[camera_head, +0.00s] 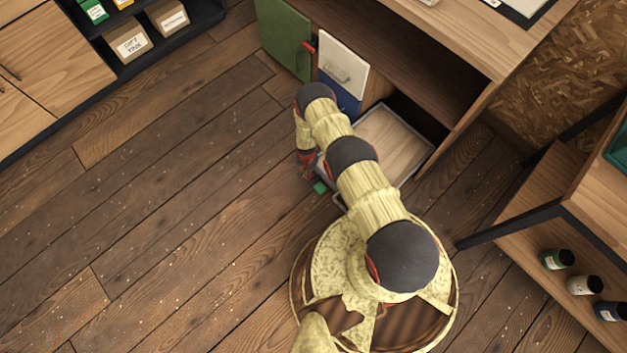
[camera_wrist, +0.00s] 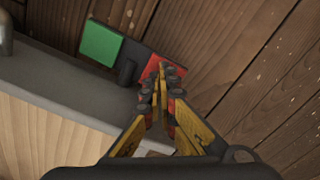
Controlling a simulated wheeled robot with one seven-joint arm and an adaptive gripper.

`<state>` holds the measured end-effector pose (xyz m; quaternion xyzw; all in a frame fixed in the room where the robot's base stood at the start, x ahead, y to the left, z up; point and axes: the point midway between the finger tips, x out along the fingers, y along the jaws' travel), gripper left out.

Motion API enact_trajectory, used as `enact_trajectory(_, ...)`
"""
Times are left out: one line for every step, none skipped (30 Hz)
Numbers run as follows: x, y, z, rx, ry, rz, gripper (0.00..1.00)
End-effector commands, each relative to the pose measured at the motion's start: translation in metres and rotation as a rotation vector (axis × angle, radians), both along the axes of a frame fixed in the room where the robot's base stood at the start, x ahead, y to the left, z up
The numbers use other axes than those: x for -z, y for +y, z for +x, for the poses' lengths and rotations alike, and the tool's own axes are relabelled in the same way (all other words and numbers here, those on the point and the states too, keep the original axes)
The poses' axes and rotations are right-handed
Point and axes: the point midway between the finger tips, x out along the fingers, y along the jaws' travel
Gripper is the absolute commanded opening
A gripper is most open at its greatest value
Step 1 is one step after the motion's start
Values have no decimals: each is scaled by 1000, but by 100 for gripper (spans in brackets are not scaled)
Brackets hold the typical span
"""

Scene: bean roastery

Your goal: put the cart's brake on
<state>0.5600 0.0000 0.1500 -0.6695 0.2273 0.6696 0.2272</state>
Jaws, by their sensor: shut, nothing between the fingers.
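The cart (camera_head: 393,148) is low, with a grey frame and a pale wood deck, partly under the desk and partly hidden by my arm. Its grey edge (camera_wrist: 75,80) and wood side fill the left of the wrist view. On that edge is the brake pedal, a dark rocker (camera_wrist: 127,70) with a green end (camera_wrist: 100,43) and a red end (camera_wrist: 151,66). In the head view only the green end (camera_head: 320,187) shows clearly. My gripper (camera_wrist: 163,72) is shut and empty, its tips at the red end. I cannot tell whether they touch it.
A desk (camera_head: 470,40) stands over the cart, with an open green door (camera_head: 285,38) and a white-and-blue panel (camera_head: 342,72) beside it. A shelf with several small bottles (camera_head: 583,285) stands at right. The plank floor (camera_head: 170,200) at left is clear.

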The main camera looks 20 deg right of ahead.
Motion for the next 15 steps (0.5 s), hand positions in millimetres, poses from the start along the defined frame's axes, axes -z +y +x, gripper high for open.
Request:
enact_trajectory(1, 0, -1, 0, 1, 0, 0)
enact_trajectory(2, 0, -1, 0, 1, 0, 0)
enact_trajectory(2, 0, -1, 0, 1, 0, 0)
enact_trajectory(3, 0, -1, 0, 1, 0, 0)
enact_trajectory(3, 0, -1, 0, 1, 0, 0)
enact_trajectory(3, 0, -1, 0, 1, 0, 0)
enact_trajectory(4, 0, -1, 0, 1, 0, 0)
enact_trajectory(4, 0, -1, 0, 1, 0, 0)
enact_trajectory(5, 0, -1, 0, 1, 0, 0)
enact_trajectory(5, 0, -1, 0, 1, 0, 0)
enact_trajectory(6, 0, -1, 0, 1, 0, 0)
enact_trajectory(6, 0, -1, 0, 1, 0, 0)
enact_trajectory(6, 0, -1, 0, 1, 0, 0)
enact_trajectory(7, 0, -1, 0, 1, 0, 0)
enact_trajectory(7, 0, -1, 0, 1, 1, 0)
